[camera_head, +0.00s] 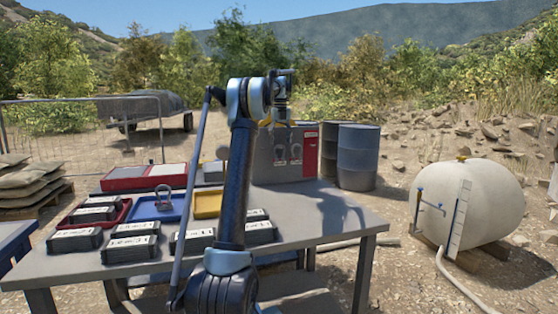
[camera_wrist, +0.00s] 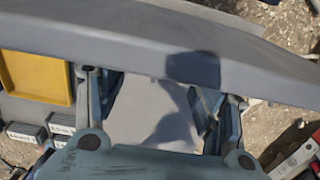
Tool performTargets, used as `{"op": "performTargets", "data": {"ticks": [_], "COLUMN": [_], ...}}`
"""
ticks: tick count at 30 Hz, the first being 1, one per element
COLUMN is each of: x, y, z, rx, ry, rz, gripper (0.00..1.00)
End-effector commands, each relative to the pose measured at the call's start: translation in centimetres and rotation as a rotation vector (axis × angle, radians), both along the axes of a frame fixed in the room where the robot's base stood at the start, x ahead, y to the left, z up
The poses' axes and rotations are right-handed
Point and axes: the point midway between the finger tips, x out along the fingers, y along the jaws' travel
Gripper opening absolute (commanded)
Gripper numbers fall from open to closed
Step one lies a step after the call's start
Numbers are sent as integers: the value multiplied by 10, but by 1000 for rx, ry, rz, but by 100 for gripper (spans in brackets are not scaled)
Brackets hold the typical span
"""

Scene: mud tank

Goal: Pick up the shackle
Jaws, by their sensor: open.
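A grey metal shackle (camera_head: 163,198) stands in a blue tray (camera_head: 148,211) on the grey table (camera_head: 322,222) in the head view. My gripper (camera_head: 280,114) is raised high above the table, well to the right of the shackle and apart from it. The wrist view shows its two fingers spread with nothing between them (camera_wrist: 157,108). The shackle does not show in the wrist view.
Several black labelled boxes (camera_head: 130,249) surround the trays. A yellow tray (camera_head: 207,204) sits right of the blue one and also shows in the wrist view (camera_wrist: 37,76). A grey panel (camera_head: 262,160) with shackle shapes stands behind. The table's right side is clear.

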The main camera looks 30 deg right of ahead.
Motion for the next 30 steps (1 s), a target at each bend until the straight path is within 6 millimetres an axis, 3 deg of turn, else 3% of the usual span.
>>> {"op": "performTargets", "data": {"ticks": [8,18,27,30], "x": [1,4,4,4], "y": [1,2,2,2], "z": [-16,-57,-61,-61], "rx": [0,0,0,0], "ry": [0,0,0,0], "rz": [0,0,0,0], "gripper": [63,63,63,43]}}
